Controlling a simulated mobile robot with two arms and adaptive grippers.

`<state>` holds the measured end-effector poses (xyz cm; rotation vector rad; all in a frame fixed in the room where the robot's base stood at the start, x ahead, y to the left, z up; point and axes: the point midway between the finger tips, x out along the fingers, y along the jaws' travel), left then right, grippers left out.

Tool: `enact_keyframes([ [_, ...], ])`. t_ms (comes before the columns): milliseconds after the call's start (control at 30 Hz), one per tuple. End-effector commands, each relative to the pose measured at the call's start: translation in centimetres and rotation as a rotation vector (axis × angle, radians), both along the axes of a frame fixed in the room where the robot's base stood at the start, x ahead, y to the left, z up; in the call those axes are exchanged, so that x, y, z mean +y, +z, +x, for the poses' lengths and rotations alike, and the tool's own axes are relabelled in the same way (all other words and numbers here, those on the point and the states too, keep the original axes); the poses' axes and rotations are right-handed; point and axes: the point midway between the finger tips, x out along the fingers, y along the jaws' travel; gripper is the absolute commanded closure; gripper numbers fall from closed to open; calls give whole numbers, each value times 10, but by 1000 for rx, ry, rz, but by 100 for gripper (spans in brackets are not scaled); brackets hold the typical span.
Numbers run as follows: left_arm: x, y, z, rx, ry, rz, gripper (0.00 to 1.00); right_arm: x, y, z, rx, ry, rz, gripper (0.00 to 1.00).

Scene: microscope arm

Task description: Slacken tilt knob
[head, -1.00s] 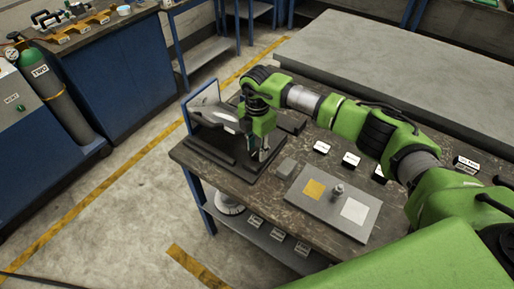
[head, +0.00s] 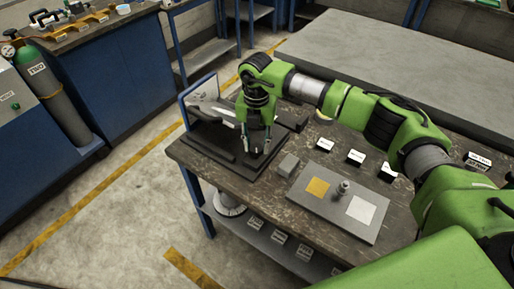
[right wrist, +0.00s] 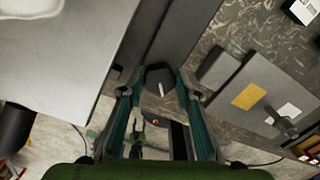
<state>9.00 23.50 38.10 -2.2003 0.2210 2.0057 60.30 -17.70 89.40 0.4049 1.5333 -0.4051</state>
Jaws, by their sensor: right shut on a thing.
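The tilt knob (right wrist: 159,77) is a dark, faceted knob with a white pointer mark. In the right wrist view it sits between the fingertips of my right gripper (right wrist: 160,88), which is shut on it. In the head view the right gripper (head: 257,148) points down at the dark stand base (head: 222,152), and the knob is mostly hidden by the fingers. The grey microscope arm (head: 213,112) is left of the gripper, in front of an upright blue-edged panel (head: 185,112). My left gripper is not in view.
A grey block (head: 288,165) and a metal plate (head: 334,205) with yellow and white squares and a small post (head: 344,187) lie right of the stand. Several small label blocks (head: 355,157) stand behind the plate.

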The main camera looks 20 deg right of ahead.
Motion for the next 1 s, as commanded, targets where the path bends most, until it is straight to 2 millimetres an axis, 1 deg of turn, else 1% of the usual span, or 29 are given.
enact_keyframes([
  [33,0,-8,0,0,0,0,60,0,-3,1,-2,46,0,91],
  [100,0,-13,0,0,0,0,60,1,-3,1,-3,113,1,91],
  [400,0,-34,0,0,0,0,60,2,-3,1,-2,390,0,91],
  [600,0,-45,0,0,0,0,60,2,-2,1,-3,545,0,91],
  [800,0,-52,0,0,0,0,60,3,-1,1,-1,656,1,91],
  [1000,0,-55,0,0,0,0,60,3,-1,1,-2,720,0,91],
])
